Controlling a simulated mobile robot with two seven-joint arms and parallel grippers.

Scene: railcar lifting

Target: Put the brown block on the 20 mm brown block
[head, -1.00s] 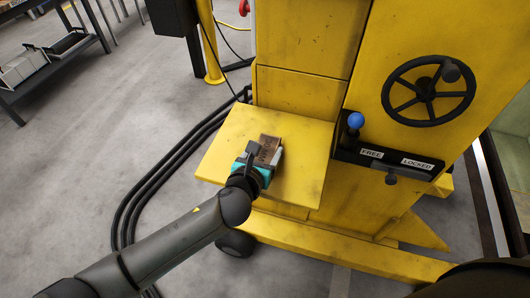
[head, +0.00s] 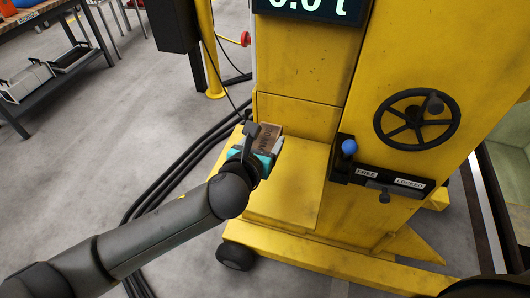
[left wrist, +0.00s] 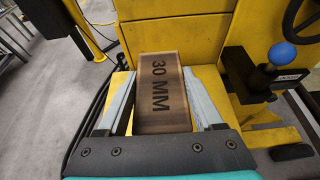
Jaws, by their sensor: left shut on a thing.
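A brown block (head: 269,136) marked "30 MM" is held in my left gripper (head: 262,148). In the left wrist view the block (left wrist: 163,92) sits between the two grey fingers of the gripper (left wrist: 165,105), its lettering facing the camera. The gripper is shut on it and appears to hold it above the yellow step of the machine. I cannot see a separate 20 mm brown block in either view. My right gripper is not in view.
The yellow step (head: 285,200) looks bare where it shows. To its right are a blue-knobbed lever (head: 349,147), a "FREE/LOCKED" plate (head: 385,180) and a black handwheel (head: 417,118). Black cables (head: 165,185) run along the floor at left.

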